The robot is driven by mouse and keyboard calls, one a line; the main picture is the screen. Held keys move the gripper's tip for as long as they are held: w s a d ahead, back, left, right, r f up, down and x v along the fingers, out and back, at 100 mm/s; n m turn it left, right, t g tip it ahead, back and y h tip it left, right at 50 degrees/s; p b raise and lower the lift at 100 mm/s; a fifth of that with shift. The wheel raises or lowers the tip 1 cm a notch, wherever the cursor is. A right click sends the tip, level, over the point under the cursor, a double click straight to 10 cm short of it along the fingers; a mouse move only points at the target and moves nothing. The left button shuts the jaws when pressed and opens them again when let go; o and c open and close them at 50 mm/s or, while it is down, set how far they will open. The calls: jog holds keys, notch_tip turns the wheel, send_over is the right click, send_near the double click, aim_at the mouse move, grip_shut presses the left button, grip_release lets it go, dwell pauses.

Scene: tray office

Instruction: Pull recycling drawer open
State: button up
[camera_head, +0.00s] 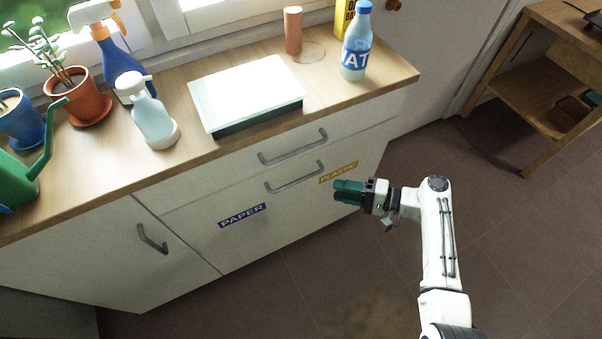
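The recycling drawer (205,236) is the lower, wide white front in the cabinet, with a blue "PAPER" label and a yellow "PLASTIC" label. It looks flush with the cabinet, so shut. Its grey bar handle (295,178) runs along its top edge. My gripper (337,191), with dark green fingers, is in front of the drawer's right part, just below the "PLASTIC" label in the picture. It is to the right of the handle and apart from it. The fingers overlap in this view, so their gap is unclear. I see nothing held.
A shallower drawer with its own handle (292,147) is directly above. A cupboard door (95,255) is at left. The countertop (180,85) holds a white-topped box (247,92), bottles and plants. A wooden shelf (530,80) stands at right. The floor before the cabinet is clear.

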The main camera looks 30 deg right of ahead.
jog(key=x, duration=1)
jog(key=shift+w+r, duration=0.2)
jog(key=shift+w, duration=0.3)
jog(key=shift+a, duration=0.1)
grip_shut()
